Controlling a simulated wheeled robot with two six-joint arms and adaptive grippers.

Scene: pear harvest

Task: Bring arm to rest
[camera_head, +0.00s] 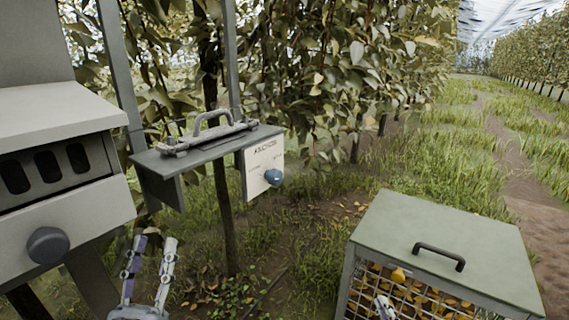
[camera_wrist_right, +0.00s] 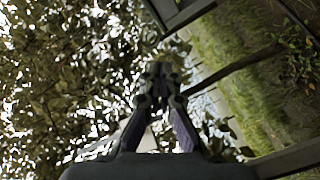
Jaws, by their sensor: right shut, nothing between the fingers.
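My left gripper (camera_head: 154,242) stands at the lower left of the head view, its two fingers pointing up and apart, with nothing between them. My right gripper (camera_wrist_right: 160,72) is shut and empty in the right wrist view, its fingertips together. In the head view only a small part of my right gripper (camera_head: 384,306) shows at the bottom edge, in front of the mesh of the green-topped crate (camera_head: 420,225). The right arm behind it is out of the frame.
A grey shelf with a handle and a panel with a blue knob (camera_head: 273,178) stands at centre left. A grey cabinet with a dark knob (camera_head: 47,245) is at far left. Leafy trees (camera_head: 330,60) stand behind. A grassy lane (camera_head: 500,130) is open at right.

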